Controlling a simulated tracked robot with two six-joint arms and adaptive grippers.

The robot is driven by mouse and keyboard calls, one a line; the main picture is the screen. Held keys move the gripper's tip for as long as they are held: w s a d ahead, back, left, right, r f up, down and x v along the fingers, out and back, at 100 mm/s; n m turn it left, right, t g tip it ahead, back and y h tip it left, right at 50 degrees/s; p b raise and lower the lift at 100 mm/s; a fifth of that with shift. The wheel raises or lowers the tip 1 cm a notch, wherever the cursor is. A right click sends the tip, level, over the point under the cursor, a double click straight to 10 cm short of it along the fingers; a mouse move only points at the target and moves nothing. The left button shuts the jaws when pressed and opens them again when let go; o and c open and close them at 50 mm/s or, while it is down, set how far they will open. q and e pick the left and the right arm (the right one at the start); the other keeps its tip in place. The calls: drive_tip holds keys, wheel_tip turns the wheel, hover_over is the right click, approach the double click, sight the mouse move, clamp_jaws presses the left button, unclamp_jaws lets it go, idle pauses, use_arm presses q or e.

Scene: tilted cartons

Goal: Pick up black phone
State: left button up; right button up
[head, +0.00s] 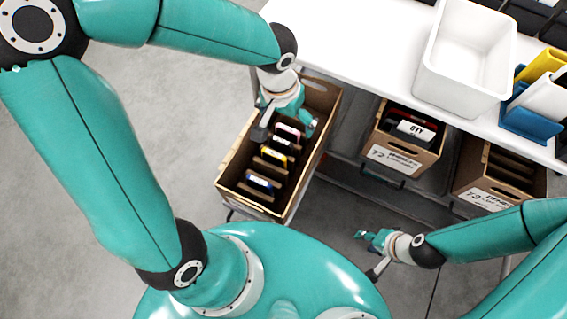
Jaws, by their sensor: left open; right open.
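An open brown carton (232,200) on the left holds several thin phone-like items standing in slots. One has a pink and white edge (289,132), one is dark with yellow (274,155), and one is dark with blue and white (261,183). I cannot tell for certain which is the black phone. My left gripper (286,127) is open over the far half of this carton, its fingers on either side of the pink-edged item. It hides part of the carton's far end. My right gripper (369,256) is open and empty, low to the right of the carton.
A carton marked 72 (392,157) holds dark and red items and a QTY card. A carton marked 73 (487,195) stands right of it. Above them is a white table (345,45) with a white bin (465,60) and blue and yellow holders (535,100). Grey floor lies left.

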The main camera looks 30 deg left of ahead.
sight(281, 141)
use_arm(q)
drive_tip(key=shift+y, duration=0.4)
drive_tip(key=f+b, duration=0.2)
drive_tip(key=f, duration=0.1)
drive_tip(key=a+f+b, duration=0.1)
drive_tip(key=f, duration=0.3)
drive_tip(key=w+a+f+b, duration=0.1)
drive_tip(key=f+b, duration=0.1)
drive_tip(key=f, duration=0.2)
drive_tip(key=shift+w+b, duration=0.1)
drive_tip(key=shift+b, duration=0.25)
drive_tip(key=f, duration=0.1)
drive_tip(key=f+b, duration=0.1)
drive_tip(key=f, duration=0.1)
drive_tip(key=f+b, duration=0.1)
drive_tip(key=f, duration=0.1)
drive_tip(key=shift+w+a, duration=0.25)
drive_tip(key=shift+a, duration=0.05)
drive_tip(key=c, duration=1.1)
use_arm(e)
wheel_tip(281, 141, down, 10)
drive_tip(key=shift+r, duration=0.2)
